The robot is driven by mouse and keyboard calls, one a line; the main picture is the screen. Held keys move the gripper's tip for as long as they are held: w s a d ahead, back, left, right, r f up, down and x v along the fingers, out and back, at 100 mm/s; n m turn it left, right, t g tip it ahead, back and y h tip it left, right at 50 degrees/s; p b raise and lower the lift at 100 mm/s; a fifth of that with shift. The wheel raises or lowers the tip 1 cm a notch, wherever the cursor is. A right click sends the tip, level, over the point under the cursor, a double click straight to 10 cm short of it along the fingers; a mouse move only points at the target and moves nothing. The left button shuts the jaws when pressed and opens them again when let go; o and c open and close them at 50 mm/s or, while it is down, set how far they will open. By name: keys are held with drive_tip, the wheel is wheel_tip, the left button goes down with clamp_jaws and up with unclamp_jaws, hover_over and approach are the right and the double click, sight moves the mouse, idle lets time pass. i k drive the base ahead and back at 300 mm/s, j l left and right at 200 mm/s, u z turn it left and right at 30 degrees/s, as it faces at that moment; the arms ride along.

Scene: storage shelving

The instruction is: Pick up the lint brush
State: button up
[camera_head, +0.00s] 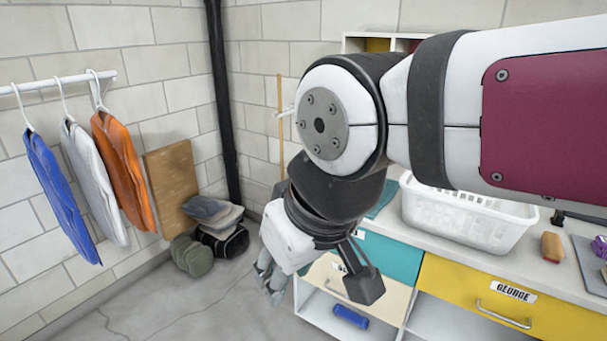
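A small brush-like block (552,247) with an orange-brown body stands on the white counter, right of the laundry basket. It may be the lint brush, but it is too small to be sure. My gripper (270,280) hangs at the centre left, in front of the cabinet and above the floor, pointing down. It is well to the left of the block and apart from it. Its fingers are small and partly hidden by the wrist, so I cannot tell whether they are open. I see nothing held in it.
A white laundry basket (465,218) stands on the counter (515,262). A dark grey pad (592,265) lies at the right edge. Below are a teal drawer (391,259) and yellow drawer (455,291). Clothes hang at left; stacked bags (215,230) sit in the corner.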

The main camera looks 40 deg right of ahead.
sight(551, 248)
drive_tip(key=z, duration=2.4)
